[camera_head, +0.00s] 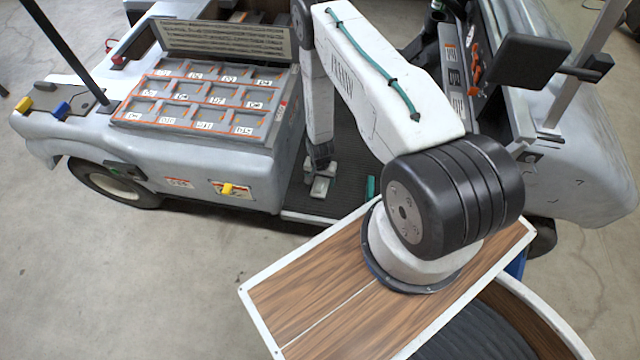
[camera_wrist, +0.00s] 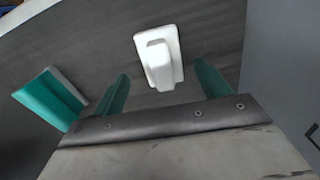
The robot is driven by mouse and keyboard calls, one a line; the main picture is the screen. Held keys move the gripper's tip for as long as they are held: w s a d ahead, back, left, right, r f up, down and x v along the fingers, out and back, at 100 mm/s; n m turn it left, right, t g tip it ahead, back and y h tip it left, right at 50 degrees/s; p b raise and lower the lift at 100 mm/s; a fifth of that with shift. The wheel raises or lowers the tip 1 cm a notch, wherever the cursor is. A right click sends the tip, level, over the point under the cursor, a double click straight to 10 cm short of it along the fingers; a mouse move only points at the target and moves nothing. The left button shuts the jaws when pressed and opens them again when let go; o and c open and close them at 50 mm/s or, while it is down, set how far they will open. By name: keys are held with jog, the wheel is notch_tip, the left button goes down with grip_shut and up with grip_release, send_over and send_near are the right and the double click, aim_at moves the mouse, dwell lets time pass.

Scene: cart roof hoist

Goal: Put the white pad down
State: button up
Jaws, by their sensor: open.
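The white pad (camera_wrist: 158,50), a flat plate with a raised block on it, lies on the dark ribbed floor of the cart in the wrist view. My gripper (camera_wrist: 164,82) is open, its two green fingers apart, with the pad between and just beyond their tips. Neither finger appears to touch it. In the head view my gripper (camera_head: 320,166) is low in the cart's footwell, and the white pad (camera_head: 320,187) shows just below it. The exact gap between the fingers and the pad is hard to tell.
A green pad (camera_wrist: 50,97) with a pale edge stands left of my gripper in the wrist view. Grey walls flank the footwell. In the head view a tray of labelled compartments (camera_head: 205,97) is on the left, and the dashboard (camera_head: 455,70) is on the right.

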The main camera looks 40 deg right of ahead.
notch_tip(320, 180, up, 4)
jog(key=shift+f, duration=0.25)
jog(key=w+r+n, duration=0.1)
jog(key=w+r, duration=0.4)
jog(key=r, duration=0.6)
notch_tip(320, 180, up, 34)
jog(key=n, duration=0.4)
send_over(320, 184)
jog(key=w+a, duration=0.4)
jog(key=w, duration=0.2)
jog(key=s+a+r+n+t, duration=0.1)
jog(key=s+a+r, duration=0.1)
jog(key=s+r, duration=0.5)
jog(key=s+a+r+n, duration=0.1)
jog(key=s+a+r, duration=0.1)
jog(key=s+r, duration=0.6)
jog(key=s+a+r+n, duration=0.1)
jog(key=s+r, duration=0.3)
jog(key=s, duration=0.3)
jog(key=s+a+r+n, duration=0.1)
jog(key=s+r, duration=0.3)
jog(key=s, duration=0.4)
jog(key=shift+s+a+r+n, duration=0.15)
jog(key=shift+s+n, duration=0.05)
jog(key=shift+n, duration=0.2)
jog(key=shift+o, duration=0.4)
